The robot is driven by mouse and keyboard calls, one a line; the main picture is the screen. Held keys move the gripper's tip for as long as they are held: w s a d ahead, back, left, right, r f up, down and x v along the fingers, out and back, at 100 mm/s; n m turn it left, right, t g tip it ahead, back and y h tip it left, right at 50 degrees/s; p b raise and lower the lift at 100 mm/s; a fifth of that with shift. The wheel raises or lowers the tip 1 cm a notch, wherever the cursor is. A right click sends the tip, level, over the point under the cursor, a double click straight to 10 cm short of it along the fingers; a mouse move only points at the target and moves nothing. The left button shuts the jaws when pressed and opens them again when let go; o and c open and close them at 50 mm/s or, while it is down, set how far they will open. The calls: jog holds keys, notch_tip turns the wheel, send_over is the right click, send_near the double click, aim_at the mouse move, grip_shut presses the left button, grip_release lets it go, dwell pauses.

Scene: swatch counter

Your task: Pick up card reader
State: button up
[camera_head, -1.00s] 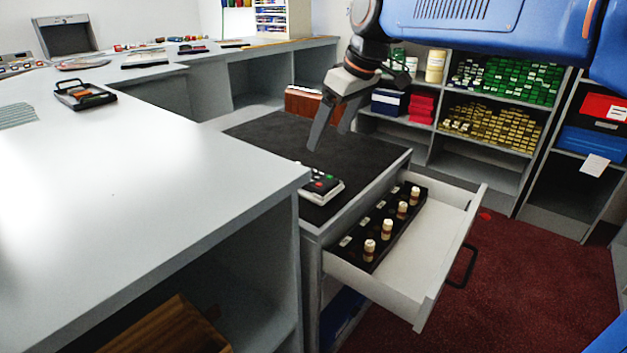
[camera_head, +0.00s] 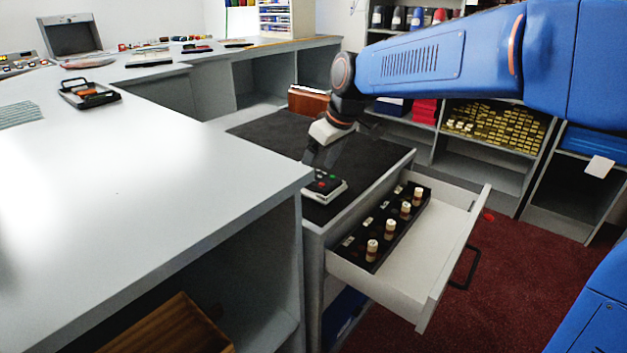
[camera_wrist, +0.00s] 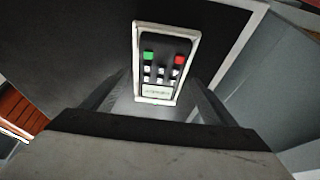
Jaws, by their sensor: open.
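The card reader (camera_head: 325,186) is a small white-edged device with a dark face and red and green keys. It lies on the black mat (camera_head: 268,138) of the low cabinet, near the mat's front edge. My gripper (camera_head: 318,163) is open just above its far end, pointing down. In the wrist view the card reader (camera_wrist: 162,65) shows its green and red keys, pale keys and small display. The fingers (camera_wrist: 160,95) are on either side of its display end, and nothing is held. I cannot tell whether they reach down to its sides.
An open drawer (camera_head: 428,262) below the mat holds a black rack (camera_head: 384,232) with several small capped bottles. The grey counter (camera_head: 150,190) rises left of the mat. A reddish-brown box (camera_head: 308,101) stands at the mat's back edge.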

jog(key=shift+x, duration=1.05)
jog(key=c, duration=1.3)
